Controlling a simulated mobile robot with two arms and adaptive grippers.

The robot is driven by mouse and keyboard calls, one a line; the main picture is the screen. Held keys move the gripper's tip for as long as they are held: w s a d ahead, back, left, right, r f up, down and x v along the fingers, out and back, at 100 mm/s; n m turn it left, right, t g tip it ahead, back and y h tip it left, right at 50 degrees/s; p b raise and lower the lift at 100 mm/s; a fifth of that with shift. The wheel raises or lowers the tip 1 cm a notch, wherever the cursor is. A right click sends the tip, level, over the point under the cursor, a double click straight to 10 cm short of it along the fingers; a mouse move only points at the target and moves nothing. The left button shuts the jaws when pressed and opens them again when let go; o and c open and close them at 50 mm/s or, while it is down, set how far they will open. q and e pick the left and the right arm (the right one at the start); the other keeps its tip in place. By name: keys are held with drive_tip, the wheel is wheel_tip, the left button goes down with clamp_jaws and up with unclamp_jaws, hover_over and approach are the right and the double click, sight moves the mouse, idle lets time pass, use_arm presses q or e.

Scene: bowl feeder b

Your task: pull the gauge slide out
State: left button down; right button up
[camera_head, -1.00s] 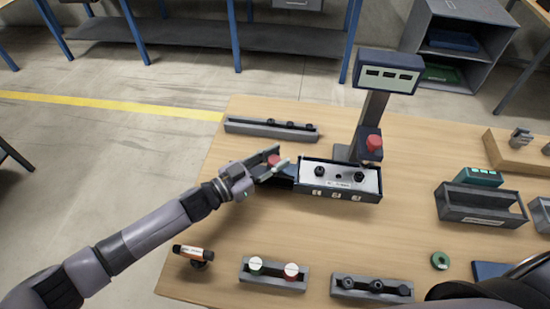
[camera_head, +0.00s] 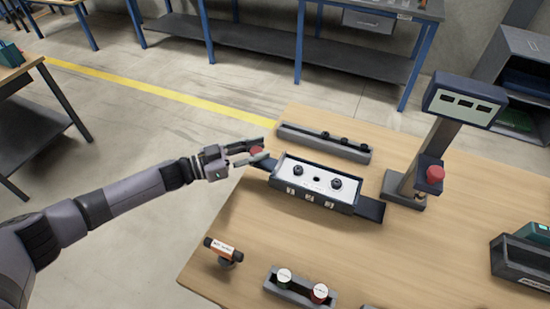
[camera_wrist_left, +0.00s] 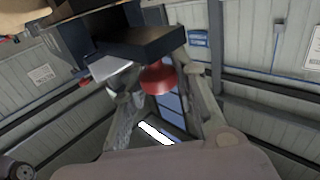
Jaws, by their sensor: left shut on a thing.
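The gauge slide (camera_head: 318,181) is a long box with a pale top plate, two black knobs and small white labels on its front. Its dark blue end piece sticks out at the left, near a red knob (camera_head: 257,150). A dark blue track (camera_head: 370,209) shows bare beyond its right end. My left gripper (camera_head: 258,154) comes from the left and is shut on the red knob, at the table's left edge. The left wrist view shows the red knob (camera_wrist_left: 158,79) between the fingers, below the dark slide end (camera_wrist_left: 140,45). My right gripper is not in view.
A grey post with a display (camera_head: 465,100) and a red button (camera_head: 435,173) stands right of the slide. A grey rack (camera_head: 325,143) lies behind it. Open floor lies left.

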use_arm(q)
drive_tip(key=shift+w+a, duration=0.35)
drive_tip(key=shift+a, duration=0.35)
drive_tip(key=c, duration=1.3)
unclamp_jaws()
drive_tip(key=shift+a, duration=0.15)
drive_tip(key=v, duration=1.2)
